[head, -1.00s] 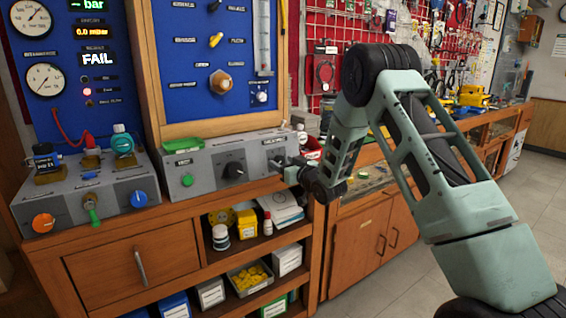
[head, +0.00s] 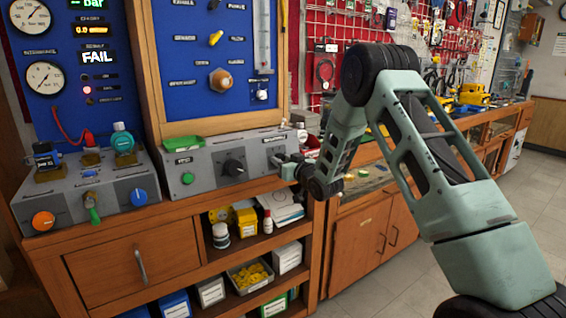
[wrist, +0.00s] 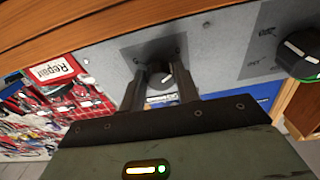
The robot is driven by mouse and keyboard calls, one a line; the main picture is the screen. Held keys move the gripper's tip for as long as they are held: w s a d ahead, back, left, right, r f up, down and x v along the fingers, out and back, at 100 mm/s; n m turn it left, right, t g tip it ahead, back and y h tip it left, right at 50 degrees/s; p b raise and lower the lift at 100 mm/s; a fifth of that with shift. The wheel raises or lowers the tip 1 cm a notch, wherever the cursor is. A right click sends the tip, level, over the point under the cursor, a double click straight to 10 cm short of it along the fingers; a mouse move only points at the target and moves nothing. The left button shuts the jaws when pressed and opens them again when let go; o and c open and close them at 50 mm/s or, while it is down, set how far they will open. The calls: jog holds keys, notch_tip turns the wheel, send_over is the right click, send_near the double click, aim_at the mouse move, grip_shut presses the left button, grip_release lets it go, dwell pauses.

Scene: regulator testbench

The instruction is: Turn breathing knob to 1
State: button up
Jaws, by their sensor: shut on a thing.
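The breathing knob (wrist: 167,78) is a small dark knob with a white pointer mark on the grey front panel (wrist: 215,50). In the wrist view it sits between the two fingers of my gripper (wrist: 161,82), which are shut on it. In the head view my gripper (head: 280,161) reaches the right end of the grey control box (head: 207,170). There the knob is mostly hidden by the gripper, and the numbers around it are too small to read.
A larger black knob (head: 234,167) sits left of my gripper in the head view, with a green button (head: 187,179) further left. A green tray (head: 184,143) lies on the box. A wooden cabinet (head: 130,258) stands below. The display (head: 98,57) reads FAIL.

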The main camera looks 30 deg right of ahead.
jog(key=shift+a+m+g+h+b, duration=0.1)
jog(key=shift+m+g+h+b, duration=0.35)
jog(key=shift+m, duration=2.2)
jog(key=shift+a+m+g+h+b, duration=0.1)
jog(key=shift+m+h+b, duration=0.65)
jog(key=shift+m, duration=1.9)
jog(key=o, duration=1)
jog(key=shift+r, duration=0.1)
jog(key=s, duration=0.5)
jog(key=s+a, duration=0.1)
jog(key=s, duration=0.5)
jog(key=s+a+r, duration=0.1)
jog(key=s, duration=0.5)
jog(key=shift+s+b, duration=0.15)
jog(key=shift+b, duration=0.2)
